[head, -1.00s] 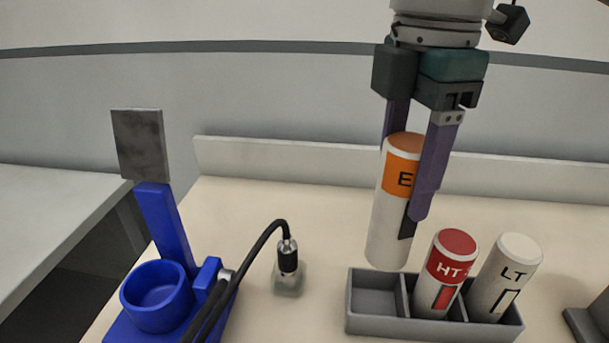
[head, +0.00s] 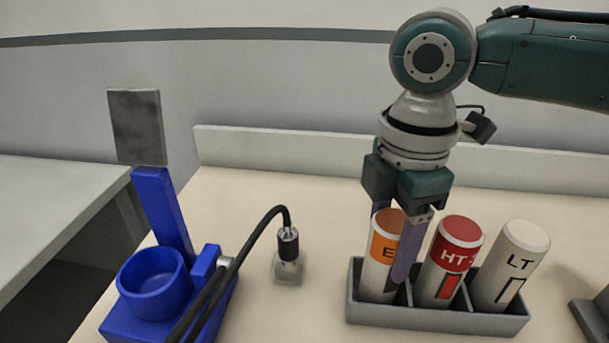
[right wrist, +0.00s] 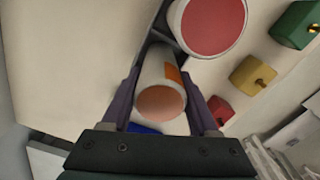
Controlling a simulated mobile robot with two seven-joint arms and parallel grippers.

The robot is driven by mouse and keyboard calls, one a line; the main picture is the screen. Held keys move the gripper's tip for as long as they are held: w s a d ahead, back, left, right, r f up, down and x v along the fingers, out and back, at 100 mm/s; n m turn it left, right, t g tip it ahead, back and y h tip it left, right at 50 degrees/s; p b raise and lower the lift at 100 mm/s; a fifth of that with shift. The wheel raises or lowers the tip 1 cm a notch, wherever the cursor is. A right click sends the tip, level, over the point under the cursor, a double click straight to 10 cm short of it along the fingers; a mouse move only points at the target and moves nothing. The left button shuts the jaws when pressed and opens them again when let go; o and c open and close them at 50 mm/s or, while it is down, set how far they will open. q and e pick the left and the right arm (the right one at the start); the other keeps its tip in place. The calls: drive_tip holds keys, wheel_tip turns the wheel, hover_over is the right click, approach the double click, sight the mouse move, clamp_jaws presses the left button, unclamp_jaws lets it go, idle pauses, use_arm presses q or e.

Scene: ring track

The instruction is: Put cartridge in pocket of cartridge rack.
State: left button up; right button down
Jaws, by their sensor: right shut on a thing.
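The orange-banded cartridge marked E (head: 377,276) stands with its lower end inside the left pocket of the grey cartridge rack (head: 430,318). My right gripper (head: 391,270) is shut on it from above, a purple finger on either side. In the right wrist view the cartridge (right wrist: 160,95) shows end-on between the fingers (right wrist: 160,100). A red-capped cartridge marked HT (head: 447,265) is in the middle pocket and a white one marked LT (head: 509,268) in the right pocket. Whether the E cartridge touches the pocket floor is hidden. My left gripper is not in view.
A blue stand with a round cup (head: 153,287) and an upright grey plate (head: 137,126) is at the left. A black cable (head: 240,247) runs to a connector on a small block (head: 288,270). Green (right wrist: 296,25), yellow (right wrist: 252,75) and red (right wrist: 221,109) blocks show in the wrist view.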

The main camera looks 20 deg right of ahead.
drive_tip(key=shift+f, duration=0.15)
drive_tip(key=shift+c, duration=0.8)
unclamp_jaws()
